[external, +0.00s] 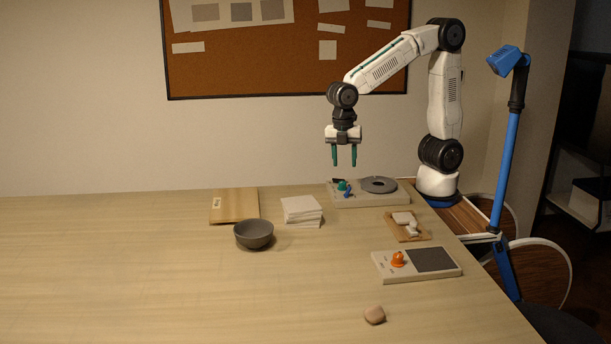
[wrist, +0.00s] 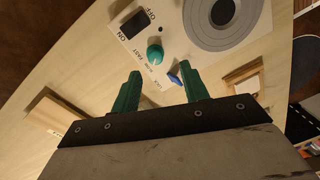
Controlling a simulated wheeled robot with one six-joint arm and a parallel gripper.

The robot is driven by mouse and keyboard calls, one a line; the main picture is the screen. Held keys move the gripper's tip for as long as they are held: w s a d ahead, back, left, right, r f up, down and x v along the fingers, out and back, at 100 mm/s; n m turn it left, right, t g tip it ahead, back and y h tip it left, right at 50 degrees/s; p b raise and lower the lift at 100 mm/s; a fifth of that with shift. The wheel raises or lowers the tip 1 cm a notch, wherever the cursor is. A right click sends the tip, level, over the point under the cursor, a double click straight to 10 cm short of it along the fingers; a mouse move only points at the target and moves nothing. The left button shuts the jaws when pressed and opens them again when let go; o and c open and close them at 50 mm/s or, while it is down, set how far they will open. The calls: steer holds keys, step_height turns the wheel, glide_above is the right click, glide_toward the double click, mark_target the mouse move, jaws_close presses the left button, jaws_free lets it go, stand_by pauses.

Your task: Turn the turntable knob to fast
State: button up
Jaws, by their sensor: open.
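The turntable (external: 400,199) is a pale box with a grey round disc (external: 379,185) at the back right of the table. Its green knob (external: 343,185) stands left of the disc, with a small blue part (external: 348,194) beside it. The wrist view shows the green knob (wrist: 155,53) with small printed labels around it; FAST seems readable, but I cannot tell the knob's setting. A dark ON/OFF switch (wrist: 133,25) lies next to it. My gripper (external: 344,165) is open and empty, pointing down above the knob end, apart from it. The wrist view shows both green fingers (wrist: 160,72).
A second box with an orange knob (external: 398,259) and dark pad stands nearer the front. White pieces (external: 406,220) on a board, stacked tiles (external: 302,211), a grey bowl (external: 254,234), a wooden board (external: 234,205) and a brown lump (external: 375,315) are around. The table's left is clear.

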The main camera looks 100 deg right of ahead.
mark_target(342, 182)
steer(key=shift+w+r+n, duration=0.35)
steer(key=shift+r+n, duration=0.05)
steer(key=shift+n, duration=0.2)
steer(key=shift+a+n, duration=0.1)
steer(key=shift+n, duration=0.2)
steer(key=shift+f, duration=0.2)
step_height(342, 182, down, 7)
steer(key=shift+s+f, duration=0.1)
steer(key=shift+f, duration=0.1)
jaws_close()
